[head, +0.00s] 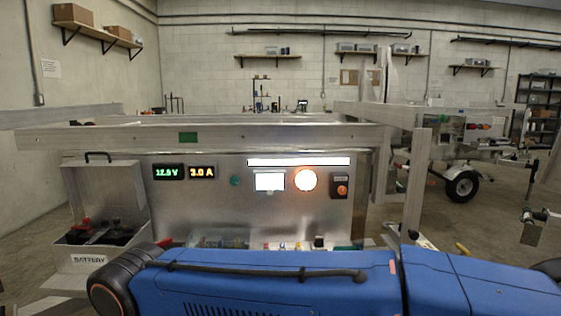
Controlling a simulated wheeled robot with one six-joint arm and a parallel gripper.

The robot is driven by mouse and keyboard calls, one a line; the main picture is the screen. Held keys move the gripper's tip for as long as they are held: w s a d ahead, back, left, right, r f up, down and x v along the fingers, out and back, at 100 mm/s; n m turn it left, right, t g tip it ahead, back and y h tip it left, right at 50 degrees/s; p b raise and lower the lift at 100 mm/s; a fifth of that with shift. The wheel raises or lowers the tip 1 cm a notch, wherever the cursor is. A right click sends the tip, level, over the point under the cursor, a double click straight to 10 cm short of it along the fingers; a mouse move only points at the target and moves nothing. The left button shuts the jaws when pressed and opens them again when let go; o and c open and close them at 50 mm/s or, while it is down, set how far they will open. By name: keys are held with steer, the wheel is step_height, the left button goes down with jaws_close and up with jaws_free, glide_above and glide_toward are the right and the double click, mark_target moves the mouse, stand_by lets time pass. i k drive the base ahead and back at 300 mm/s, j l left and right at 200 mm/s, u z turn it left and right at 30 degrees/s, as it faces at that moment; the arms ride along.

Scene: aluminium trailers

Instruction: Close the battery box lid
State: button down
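The battery box (72,260) is a grey metal box at the lower left of the head view, with a "BATTERY" label on its front. Its lid (105,188) stands open and roughly upright at the back of the box, with a black handle (97,155) on its top edge. Inside the open box a dark battery (112,233) shows, with a red terminal cover (86,223) at its left. My gripper is not in view. My blue arm crosses the bottom of the picture, and its black joint is close to the box's lower right.
A metal panel (300,215) with lit displays and an orange lamp stands right of the box. An aluminium trailer rail (240,138) runs above the box and panel. Another trailer with a wheel (462,185) stands at the right. Open floor shows at the far left.

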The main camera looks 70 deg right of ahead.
mark_target(110, 181)
steer(key=z, duration=0.45)
steer(key=j+z, duration=0.15)
steer(key=z, duration=0.35)
steer(key=j+z, duration=0.1)
steer(key=z, duration=0.35)
steer(key=j+z, duration=0.1)
steer(key=z, duration=0.8)
steer(key=j+u, duration=0.1)
steer(key=u, duration=1.25)
steer(key=i+j+z, duration=0.1)
steer(key=i+j, duration=0.1)
